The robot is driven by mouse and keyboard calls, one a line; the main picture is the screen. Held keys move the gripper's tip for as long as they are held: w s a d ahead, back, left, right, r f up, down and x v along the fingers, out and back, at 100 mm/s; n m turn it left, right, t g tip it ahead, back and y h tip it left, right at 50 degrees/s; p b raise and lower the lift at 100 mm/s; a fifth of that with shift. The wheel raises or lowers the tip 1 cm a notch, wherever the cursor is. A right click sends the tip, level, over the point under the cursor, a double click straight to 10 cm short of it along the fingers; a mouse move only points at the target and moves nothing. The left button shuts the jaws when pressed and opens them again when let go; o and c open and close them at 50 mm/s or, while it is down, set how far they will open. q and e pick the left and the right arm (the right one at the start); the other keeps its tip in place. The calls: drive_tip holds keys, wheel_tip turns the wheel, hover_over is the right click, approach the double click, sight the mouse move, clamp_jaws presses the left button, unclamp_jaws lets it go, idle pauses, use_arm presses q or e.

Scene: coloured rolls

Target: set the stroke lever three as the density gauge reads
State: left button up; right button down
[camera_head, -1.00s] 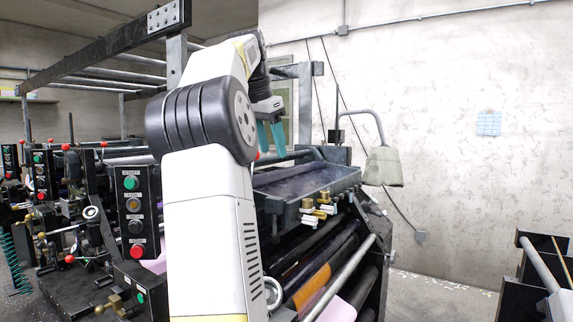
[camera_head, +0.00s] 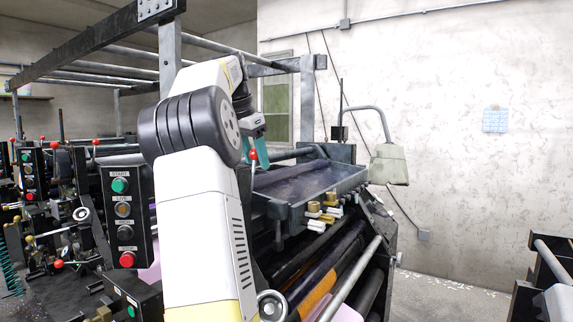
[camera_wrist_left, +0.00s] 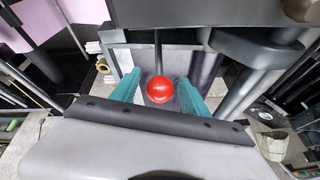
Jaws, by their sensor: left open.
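A lever with a red ball knob (camera_head: 253,154) stands at the far left corner of the ink tray. In the left wrist view the red knob (camera_wrist_left: 160,89) sits on a dark rod between the teal fingertips, with a gap on each side. My left gripper (camera_head: 257,152) is open around the knob, pointing down. Its number as a lever cannot be read. No density gauge can be made out. My right gripper is not in view.
The dark ink tray (camera_head: 310,182) with brass fittings lies right of my left arm. A button panel (camera_head: 124,215) stands at left, with more red-knobbed levers beyond. Open floor shows at right.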

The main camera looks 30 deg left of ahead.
use_arm(q)
drive_tip(key=shift+x, duration=1.05)
drive_tip(key=shift+c, duration=0.4)
clamp_jaws()
idle(0.3)
